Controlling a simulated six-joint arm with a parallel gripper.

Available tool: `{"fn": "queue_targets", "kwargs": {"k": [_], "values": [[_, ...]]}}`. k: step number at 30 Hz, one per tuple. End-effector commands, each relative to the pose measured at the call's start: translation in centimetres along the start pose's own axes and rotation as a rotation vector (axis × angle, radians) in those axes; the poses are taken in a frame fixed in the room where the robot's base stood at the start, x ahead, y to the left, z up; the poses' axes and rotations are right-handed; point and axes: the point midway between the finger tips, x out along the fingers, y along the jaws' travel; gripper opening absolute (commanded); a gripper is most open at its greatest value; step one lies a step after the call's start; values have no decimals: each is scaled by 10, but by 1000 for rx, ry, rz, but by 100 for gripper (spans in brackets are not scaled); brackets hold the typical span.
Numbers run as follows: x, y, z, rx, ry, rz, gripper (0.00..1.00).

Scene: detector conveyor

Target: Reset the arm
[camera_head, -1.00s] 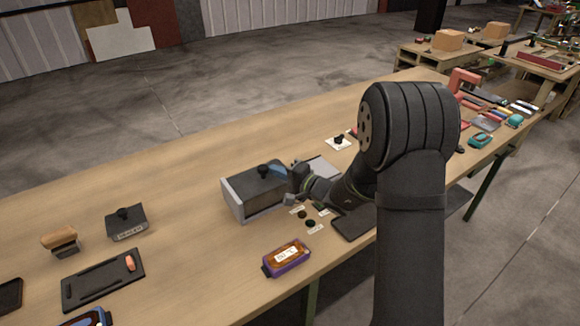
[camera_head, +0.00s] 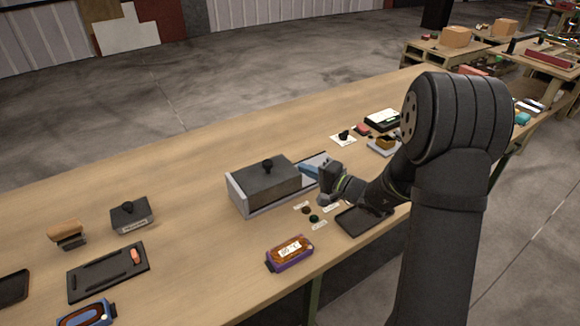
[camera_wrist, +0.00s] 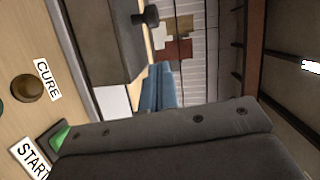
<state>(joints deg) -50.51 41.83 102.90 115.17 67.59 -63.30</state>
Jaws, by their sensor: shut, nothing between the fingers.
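My gripper (camera_head: 311,167) is at mid-table in the head view, just right of a grey box with a dark knobbed lid (camera_head: 268,182). Its blue fingers (camera_wrist: 158,86) are together and hold nothing in the wrist view. I cannot tell whether they touch the box or the pale plate behind them. A brown button (camera_wrist: 27,88) by a CURE label (camera_wrist: 46,80) and a START label (camera_wrist: 32,158) show at the left of the wrist view. The buttons also show on the table below my gripper in the head view (camera_head: 306,210).
A purple-edged device (camera_head: 290,253) lies near the front edge. A dark tray (camera_head: 362,220) lies under my forearm. A dark knobbed block (camera_head: 131,214), a wooden-handled brush (camera_head: 67,233) and a black tray (camera_head: 108,272) are at left. The table behind the box is clear.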

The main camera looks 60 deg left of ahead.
Motion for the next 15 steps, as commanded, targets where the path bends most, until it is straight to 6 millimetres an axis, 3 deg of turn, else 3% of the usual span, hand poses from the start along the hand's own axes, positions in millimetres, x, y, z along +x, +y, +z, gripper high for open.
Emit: {"fn": "queue_targets", "kwargs": {"k": [6, 15], "values": [[-42, 0, -1, 1, 4, 1, 0], [-59, 0, 0, 0, 1, 1, 0]]}}
